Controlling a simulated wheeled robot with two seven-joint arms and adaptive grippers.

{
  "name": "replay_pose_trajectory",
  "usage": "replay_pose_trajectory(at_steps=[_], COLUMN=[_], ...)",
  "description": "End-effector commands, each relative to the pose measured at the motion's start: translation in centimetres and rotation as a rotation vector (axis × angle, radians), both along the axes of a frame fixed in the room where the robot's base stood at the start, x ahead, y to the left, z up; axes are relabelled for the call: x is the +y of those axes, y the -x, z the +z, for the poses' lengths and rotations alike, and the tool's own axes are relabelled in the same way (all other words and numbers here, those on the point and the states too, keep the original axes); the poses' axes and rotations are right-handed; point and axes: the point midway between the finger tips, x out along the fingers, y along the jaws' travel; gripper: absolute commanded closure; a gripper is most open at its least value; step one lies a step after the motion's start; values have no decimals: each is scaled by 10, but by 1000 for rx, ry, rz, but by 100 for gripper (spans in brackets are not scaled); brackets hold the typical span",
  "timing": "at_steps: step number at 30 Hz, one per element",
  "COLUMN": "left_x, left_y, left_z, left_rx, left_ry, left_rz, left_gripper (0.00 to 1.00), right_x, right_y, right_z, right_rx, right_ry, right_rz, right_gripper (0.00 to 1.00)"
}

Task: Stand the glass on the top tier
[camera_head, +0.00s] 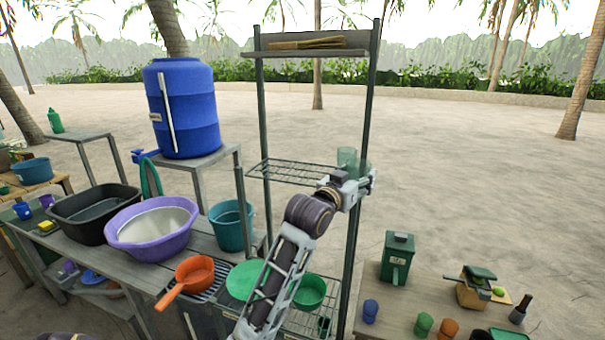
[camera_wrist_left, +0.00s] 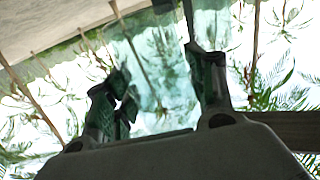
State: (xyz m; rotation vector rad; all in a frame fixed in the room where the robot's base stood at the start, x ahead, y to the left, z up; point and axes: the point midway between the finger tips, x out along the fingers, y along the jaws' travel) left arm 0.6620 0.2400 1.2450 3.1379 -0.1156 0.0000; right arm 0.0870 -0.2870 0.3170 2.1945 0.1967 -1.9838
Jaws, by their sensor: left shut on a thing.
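The glass (camera_head: 346,157) is clear and faintly green. My left gripper (camera_head: 358,182) is shut on it, near the right end of the rack's middle wire tier (camera_head: 285,171). In the left wrist view the glass (camera_wrist_left: 152,62) shows between the two fingers of the left gripper (camera_wrist_left: 158,90). The rack's top tier (camera_head: 300,53) is a board well above the gripper, with a bundle of thin yellowish sticks (camera_head: 307,43) on it. Whether the glass touches the wire tier I cannot tell. My right gripper is not in view.
The rack's dark right post (camera_head: 368,100) stands close to the gripper. Below are a green bowl (camera_head: 310,291), an orange pan (camera_head: 194,271) and a teal bucket (camera_head: 231,226). A blue barrel (camera_head: 183,108) stands left. A low table (camera_head: 372,314) with cups and boxes is right.

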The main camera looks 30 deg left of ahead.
Motion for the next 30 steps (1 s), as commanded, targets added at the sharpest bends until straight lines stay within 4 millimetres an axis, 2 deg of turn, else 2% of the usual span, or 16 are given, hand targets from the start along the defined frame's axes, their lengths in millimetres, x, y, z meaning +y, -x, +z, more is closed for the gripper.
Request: replay_pose_trajectory(at_steps=[1, 3, 17, 30], left_x=[1, 3, 18, 47], left_y=[-1, -3, -12, -21], left_z=[13, 26, 107, 183], left_rx=[-7, -7, -4, -4], left_ry=[-2, -3, -6, -8], left_rz=[0, 1, 15, 57], left_gripper=[78, 78, 78, 78], right_x=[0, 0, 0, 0], right_y=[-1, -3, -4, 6], right_z=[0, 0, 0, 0], right_rx=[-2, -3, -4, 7], right_ry=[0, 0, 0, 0], right_rz=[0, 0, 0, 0], right_gripper=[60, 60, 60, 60])
